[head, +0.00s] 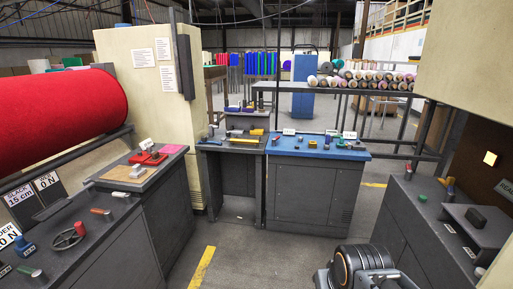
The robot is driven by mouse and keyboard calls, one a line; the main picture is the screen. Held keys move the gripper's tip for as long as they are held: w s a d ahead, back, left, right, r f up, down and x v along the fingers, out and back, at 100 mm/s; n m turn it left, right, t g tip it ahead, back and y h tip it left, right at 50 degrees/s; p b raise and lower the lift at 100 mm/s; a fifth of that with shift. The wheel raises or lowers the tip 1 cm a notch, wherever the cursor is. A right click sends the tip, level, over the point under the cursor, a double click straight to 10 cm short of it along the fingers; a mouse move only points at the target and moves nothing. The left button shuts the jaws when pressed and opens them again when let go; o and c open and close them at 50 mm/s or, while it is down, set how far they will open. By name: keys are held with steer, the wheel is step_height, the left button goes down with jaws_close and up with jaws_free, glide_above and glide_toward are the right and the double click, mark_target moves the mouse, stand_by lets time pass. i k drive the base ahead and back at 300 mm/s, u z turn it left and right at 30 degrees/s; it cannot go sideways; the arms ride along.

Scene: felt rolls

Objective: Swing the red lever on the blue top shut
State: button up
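The blue top (318,151) covers a dark cabinet near the middle of the head view. Several small fittings stand along its back half, with white label cards behind them. Part of my own arm, dark with an orange ring, shows at the bottom right of centre, well in front of the cabinet. My gripper's fingers do not show.
A dark bench (230,146) adjoins the blue top on the left. Left counters hold a handwheel (68,237) and red blocks (147,158). A red felt roll (60,107) lies above. A dark console (432,215) stands at right. Grey floor (260,250) lies open before the blue-topped cabinet.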

mark_target(274, 140)
steer(key=u, duration=0.15)
steer(key=i, duration=3.85)
steer(key=z, duration=0.1)
